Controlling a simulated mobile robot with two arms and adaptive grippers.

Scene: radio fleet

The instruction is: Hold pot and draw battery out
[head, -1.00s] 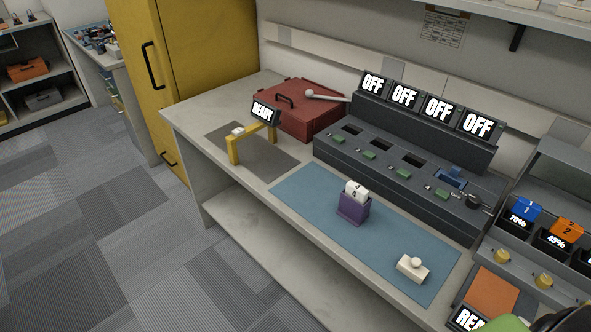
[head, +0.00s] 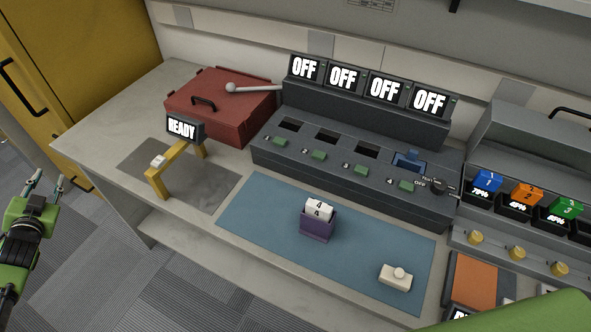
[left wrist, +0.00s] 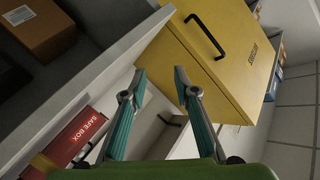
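The pot is a small purple holder (head: 317,226) standing upright on the blue mat (head: 265,235). A white battery (head: 319,209) marked 4 sits in it, with its top sticking out. My left gripper (head: 47,184) is at the left edge of the head view, off the bench and well away from the pot. In the left wrist view my left gripper (left wrist: 160,85) is open, with nothing between its fingers. My right gripper is not in view; a green part of my body shows at the lower right.
A grey charger block (head: 350,165) with OFF screens stands behind the mat. A red box (head: 220,105) and a yellow frame (head: 170,172) with a READY screen are to the left. A white knobbed block (head: 395,278) lies at the mat's right. Coloured batteries stand at the right.

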